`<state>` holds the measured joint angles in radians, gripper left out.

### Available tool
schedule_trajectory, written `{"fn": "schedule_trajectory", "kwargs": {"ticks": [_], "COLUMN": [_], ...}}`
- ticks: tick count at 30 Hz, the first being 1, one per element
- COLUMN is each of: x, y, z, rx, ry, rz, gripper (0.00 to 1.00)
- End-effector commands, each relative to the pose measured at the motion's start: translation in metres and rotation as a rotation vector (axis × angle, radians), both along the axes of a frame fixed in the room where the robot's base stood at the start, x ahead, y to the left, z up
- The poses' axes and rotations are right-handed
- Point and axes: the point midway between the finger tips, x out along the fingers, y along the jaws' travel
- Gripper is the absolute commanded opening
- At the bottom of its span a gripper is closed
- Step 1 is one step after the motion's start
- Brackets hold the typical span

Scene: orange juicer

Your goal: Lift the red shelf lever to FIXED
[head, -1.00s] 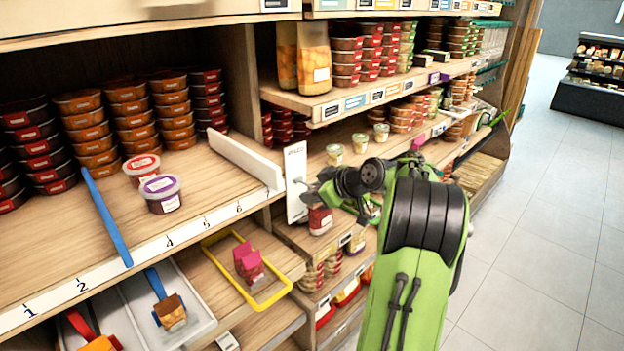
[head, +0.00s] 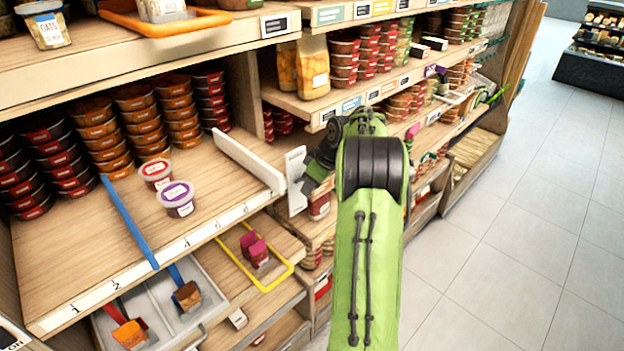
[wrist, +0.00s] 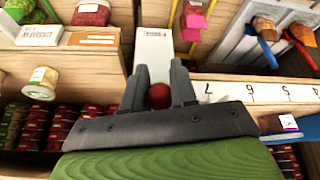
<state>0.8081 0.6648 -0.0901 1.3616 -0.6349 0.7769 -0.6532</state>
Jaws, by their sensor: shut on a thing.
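The red lever knob (wrist: 159,95) shows as a round red ball between my gripper's fingers (wrist: 160,84) in the wrist view. The two dark fingers are shut on it. A white upright plate (wrist: 157,50) with small unreadable print lies just beyond the fingertips. In the head view the same plate (head: 296,178) stands at the right end of the numbered shelf (head: 130,205). My gripper (head: 308,184) is at the plate's right side there, and the knob is hidden. I cannot read the lever's position.
On the shelf stand a purple-lidded tub (head: 177,198), a red-lidded tub (head: 156,173), a blue divider (head: 128,222) and a white divider (head: 247,160). Stacked tubs fill the back. Below are a grey tray (head: 205,305) and a yellow frame (head: 285,276). The floor (head: 510,240) to the right is clear.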

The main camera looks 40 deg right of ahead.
Motion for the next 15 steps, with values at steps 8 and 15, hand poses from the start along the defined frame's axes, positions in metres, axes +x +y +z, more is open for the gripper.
{"fn": "schedule_trajectory", "kwargs": {"ticks": [8, 15], "x": [0.0009, 0.0008], "y": [-0.0008, -0.0006], "z": [0.0017, 0.0013], "rx": [-0.005, -0.005], "ry": [-0.003, -0.003], "rz": [0.000, 0.000], "gripper": [0.00, 0.51]}}
